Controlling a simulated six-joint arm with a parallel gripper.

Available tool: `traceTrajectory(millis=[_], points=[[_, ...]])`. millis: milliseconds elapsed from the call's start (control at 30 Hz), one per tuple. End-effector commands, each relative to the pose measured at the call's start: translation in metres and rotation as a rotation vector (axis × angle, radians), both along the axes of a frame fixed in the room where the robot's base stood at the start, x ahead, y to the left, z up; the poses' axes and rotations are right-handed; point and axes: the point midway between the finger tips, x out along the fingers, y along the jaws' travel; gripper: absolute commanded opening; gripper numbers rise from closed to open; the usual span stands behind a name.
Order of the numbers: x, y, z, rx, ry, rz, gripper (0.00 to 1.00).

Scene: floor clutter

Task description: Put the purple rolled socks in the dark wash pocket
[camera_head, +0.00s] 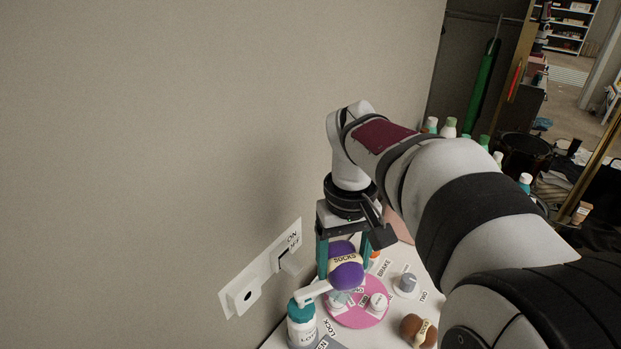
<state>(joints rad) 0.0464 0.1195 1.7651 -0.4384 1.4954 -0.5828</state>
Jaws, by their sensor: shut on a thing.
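The purple rolled socks (346,275) have a pale band that reads "SOCKS". My gripper (342,262) points down with its teal fingers shut on the socks. It holds them over a pink round disc (349,319) on the white surface, close to the wall. I cannot tell whether the socks touch the things under them. No dark wash pocket can be made out in this view; my arm covers much of the right side.
A bottle with a teal pump top (301,328) stands left of the disc. A brown rolled bundle (418,331) lies at the right front, and a grey knob (407,282) sits behind it. A switch plate (262,272) is on the wall. Several bottles stand behind my arm.

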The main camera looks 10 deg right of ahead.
Motion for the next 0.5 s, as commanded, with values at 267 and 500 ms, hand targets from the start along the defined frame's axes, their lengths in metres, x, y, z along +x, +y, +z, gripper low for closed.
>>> traceTrajectory(millis=[267,500], points=[[-0.016,0.053,-0.020,-0.003,0.003,0.132,0.18],[-0.065,0.134,-0.052,-0.005,0.005,0.341,0.18]])
